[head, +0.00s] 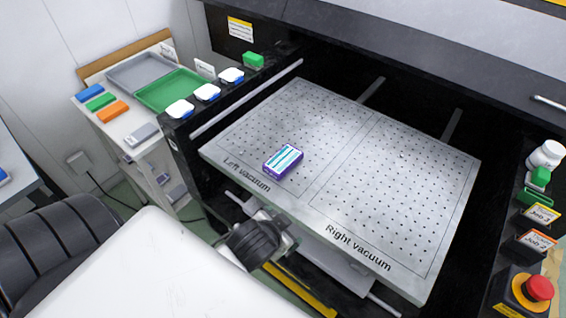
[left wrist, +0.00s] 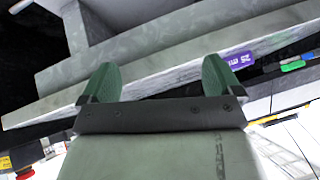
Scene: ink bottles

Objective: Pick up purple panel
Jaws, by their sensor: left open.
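The purple panel (head: 283,160) is a small block with a white and teal striped top. It lies on the left half of the perforated vacuum table (head: 330,205), near its front edge, above the words "Left vacuum". In the left wrist view a purple block with white lettering (left wrist: 237,60) shows just beyond the right fingertip, apart from it. My left gripper (left wrist: 160,82) is open, with green fingertips spread and nothing between them. In the head view a dark wrist part of my arm shows below the table's front edge; its fingers are not clear. My right gripper is not in view.
A side bench at the left carries a grey tray (head: 140,70), a green tray (head: 172,92) and coloured blocks. White-and-blue pieces line the machine's left ledge. A red emergency button (head: 538,288) stands at lower right. The rest of the table top is bare.

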